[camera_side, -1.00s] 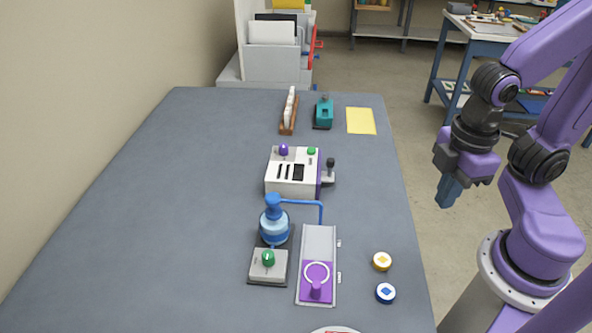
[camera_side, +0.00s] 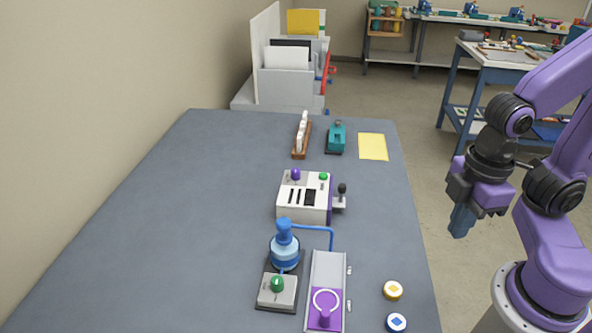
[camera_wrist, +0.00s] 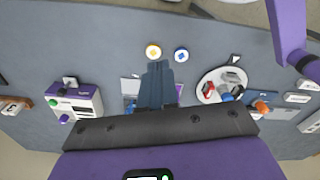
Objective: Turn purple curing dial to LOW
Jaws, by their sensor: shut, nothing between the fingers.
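A purple knob (camera_side: 296,174) stands on the top left of a white slotted machine (camera_side: 300,213), beside a green knob (camera_side: 323,176). A second purple knob (camera_side: 324,315) stands on a purple sliding plate inside a white ring, near the front. I cannot tell from the pictures which one is the curing dial, and no LOW mark is readable. My gripper (camera_side: 461,224) is shut and empty, off the table's right edge, apart from both knobs. In the wrist view my shut fingers (camera_wrist: 157,72) hide part of the plate; the machine's purple knob (camera_wrist: 64,118) shows at left.
A blue press (camera_side: 285,252) with a green knob stands left of the plate. Yellow (camera_side: 393,290) and blue (camera_side: 397,322) round pieces lie at the right edge. A white round tray (camera_wrist: 205,84) holds small items. The table's left side is clear.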

